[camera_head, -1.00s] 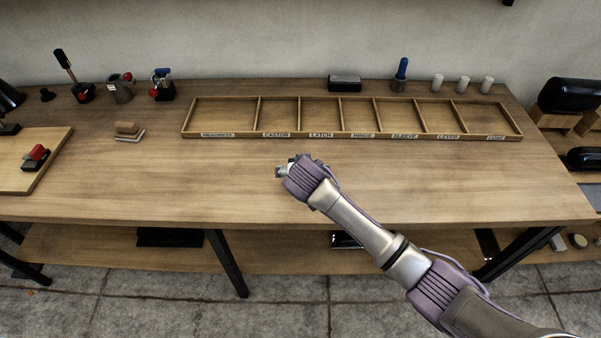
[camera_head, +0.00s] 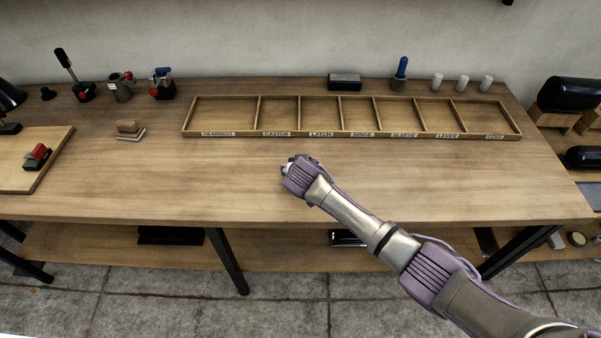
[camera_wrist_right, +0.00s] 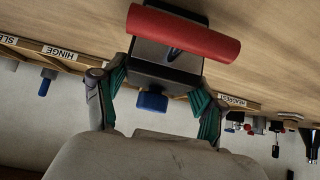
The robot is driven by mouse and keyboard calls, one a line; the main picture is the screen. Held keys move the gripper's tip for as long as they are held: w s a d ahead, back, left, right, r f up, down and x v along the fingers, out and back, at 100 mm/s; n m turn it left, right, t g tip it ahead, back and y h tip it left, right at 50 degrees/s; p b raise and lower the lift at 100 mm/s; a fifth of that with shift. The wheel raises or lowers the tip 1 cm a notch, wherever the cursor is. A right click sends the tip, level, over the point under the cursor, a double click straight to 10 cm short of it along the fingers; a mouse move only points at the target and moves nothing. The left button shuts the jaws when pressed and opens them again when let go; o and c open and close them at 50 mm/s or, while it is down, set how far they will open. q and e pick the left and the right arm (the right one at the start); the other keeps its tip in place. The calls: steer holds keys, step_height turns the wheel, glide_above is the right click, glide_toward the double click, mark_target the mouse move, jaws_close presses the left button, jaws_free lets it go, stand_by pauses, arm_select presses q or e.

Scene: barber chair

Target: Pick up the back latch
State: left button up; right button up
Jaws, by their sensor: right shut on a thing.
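My right gripper (camera_head: 287,170) is over the front middle of the bench, in front of the compartment tray. In the right wrist view, my right gripper (camera_wrist_right: 160,86) is shut on a dark block-like part, which I take to be the back latch (camera_wrist_right: 165,62). The part has a red cylindrical bar across it and a blue knob on the side towards the palm. The green-padded fingers hold it from both sides. In the head view the gripper hides most of it. I cannot tell whether it is clear of the bench top. My left gripper is not in view.
The wooden compartment tray (camera_head: 352,134) has name labels, one reading LATCH, and its compartments look empty. Several small parts stand along the back edge, including a black part with a blue lever (camera_head: 162,88). A board (camera_head: 22,178) lies at left. The bench front (camera_head: 150,195) is clear.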

steer(key=c, duration=0.7)
steer(key=shift+r, duration=0.1)
steer(key=shift+c, duration=0.2)
steer(key=shift+r, duration=0.4)
step_height(320, 180, up, 3)
steer(key=shift+w+f+b, duration=0.1)
steer(key=shift+b, duration=0.5)
steer(key=s+d+r+b, duration=0.1)
steer(key=s+d+r, duration=0.5)
steer(key=d, duration=0.4)
steer(key=shift+r+b, duration=0.4)
steer(key=shift+r, duration=0.3)
steer(key=shift+w+a+f+b, duration=1)
steer(key=shift+a+f+b, duration=0.15)
steer(key=shift+a+f, duration=0.55)
steer(key=shift+w+a+f+b, duration=0.95)
steer(key=shift+a+f+b, duration=0.15)
steer(key=shift+a+f, duration=0.55)
steer(key=shift+w+a+f+b, duration=1)
steer(key=shift+a+f+b, duration=0.15)
steer(key=shift+a+f, duration=0.5)
steer(key=shift+f, duration=0.6)
